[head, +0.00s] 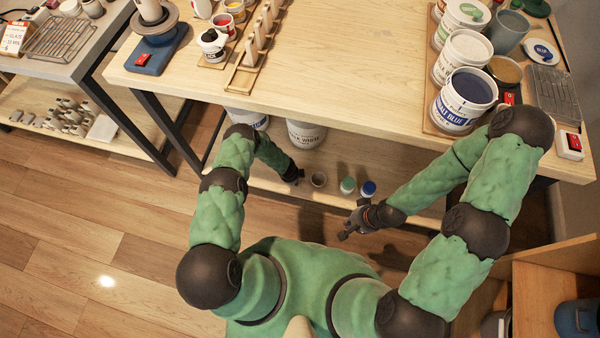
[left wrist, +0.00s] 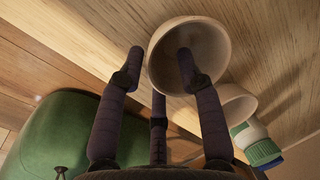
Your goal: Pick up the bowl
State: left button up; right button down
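A pale beige bowl (left wrist: 214,50) is between the fingers of my left gripper (left wrist: 160,62) in the left wrist view. One finger reaches inside the bowl, and another is outside its rim. The fingers stand apart, and I see no clear grip on the wall. In the head view my left gripper (head: 295,176) is small and dark under the table edge, and I cannot make out this bowl there. A second small bowl or cup (head: 318,180) stands just right of it; it also shows in the left wrist view (left wrist: 236,106). My right gripper (head: 352,221) appears open and empty.
A green-banded jar (head: 347,186) and a blue-lidded jar (head: 368,188) stand right of the second bowl on the low shelf. White buckets (head: 305,134) stand behind. The tabletop (head: 350,70) overhangs the shelf. Its middle is clear.

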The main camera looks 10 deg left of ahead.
pick_arm(q)
jog(key=shift+f, duration=0.35)
grip_shut()
jog(key=shift+r, duration=0.1)
